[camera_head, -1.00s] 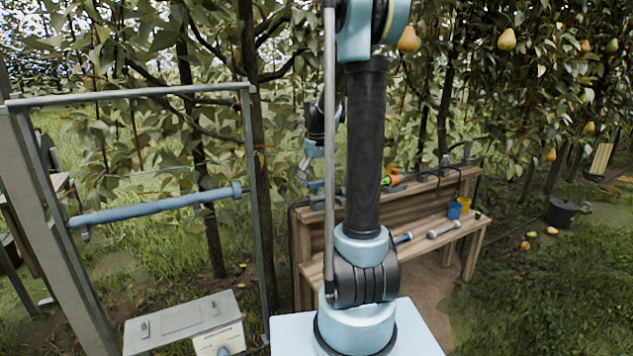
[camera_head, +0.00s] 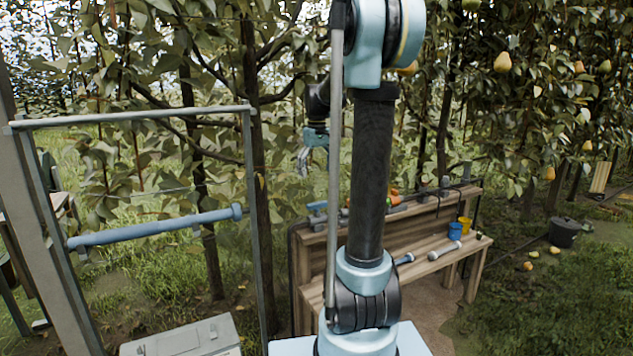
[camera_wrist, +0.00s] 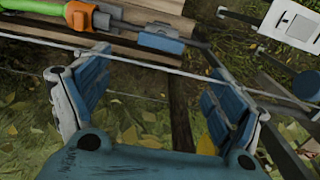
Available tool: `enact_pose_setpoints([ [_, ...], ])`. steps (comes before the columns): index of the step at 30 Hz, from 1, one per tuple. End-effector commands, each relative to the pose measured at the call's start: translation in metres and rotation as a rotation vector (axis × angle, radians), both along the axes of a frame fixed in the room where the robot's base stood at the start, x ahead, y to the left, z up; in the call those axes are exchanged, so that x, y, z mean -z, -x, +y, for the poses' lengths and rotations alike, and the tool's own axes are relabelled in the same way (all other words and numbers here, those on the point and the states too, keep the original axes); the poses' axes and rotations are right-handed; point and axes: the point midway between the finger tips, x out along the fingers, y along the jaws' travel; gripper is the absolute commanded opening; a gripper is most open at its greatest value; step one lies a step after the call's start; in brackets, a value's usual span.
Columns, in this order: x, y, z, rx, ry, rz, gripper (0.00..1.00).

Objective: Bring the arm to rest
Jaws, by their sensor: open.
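My gripper (camera_wrist: 152,100) is open and empty in the wrist view, its two blue-padded fingers apart over grass and leaf litter. In the head view my gripper (camera_head: 303,160) shows small behind my arm, left of the upper link, above the left end of the wooden bench. My arm stands raised in the middle of the head view, and its upper joint is near the top edge. Part of the wrist is hidden behind the arm and a grey pole.
A wooden workbench (camera_head: 432,262) holds tools, a blue cup (camera_head: 455,231) and a yellow cup (camera_head: 465,224). A metal frame with a blue bar (camera_head: 155,229) stands at left. A dark bucket (camera_head: 564,232) stands at right. Pear trees hang close behind, with pears (camera_head: 502,62) at upper right.

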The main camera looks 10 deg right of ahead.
Motion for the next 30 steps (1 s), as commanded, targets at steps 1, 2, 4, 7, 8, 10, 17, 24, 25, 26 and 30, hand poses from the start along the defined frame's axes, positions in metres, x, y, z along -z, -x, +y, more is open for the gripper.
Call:
enact_pose_setpoints([
  [1,-0.002,0.0,0.0,0.0,0.0,0.0,0.87],
  [2,-0.003,0.0,0.0,0.0,0.0,0.0,0.87],
  [4,-0.004,0.0,0.0,0.0,0.0,0.0,0.87],
  [7,-0.004,0.0,0.0,0.0,0.0,0.0,0.87],
  [8,-0.004,0.0,0.0,0.0,0.0,0.0,0.87],
  [10,-0.004,0.0,0.0,0.0,0.0,0.0,0.87],
  [17,-0.003,0.018,0.0,0.012,0.0,-0.007,0.87],
  [24,0.005,0.081,0.0,0.061,-0.001,-0.039,0.87],
  [25,0.007,0.09,0.0,0.068,-0.001,-0.043,0.87],
  [26,0.009,0.098,0.0,0.075,-0.002,-0.048,0.87],
  [30,0.021,0.136,0.0,0.106,-0.003,-0.068,0.87],
])
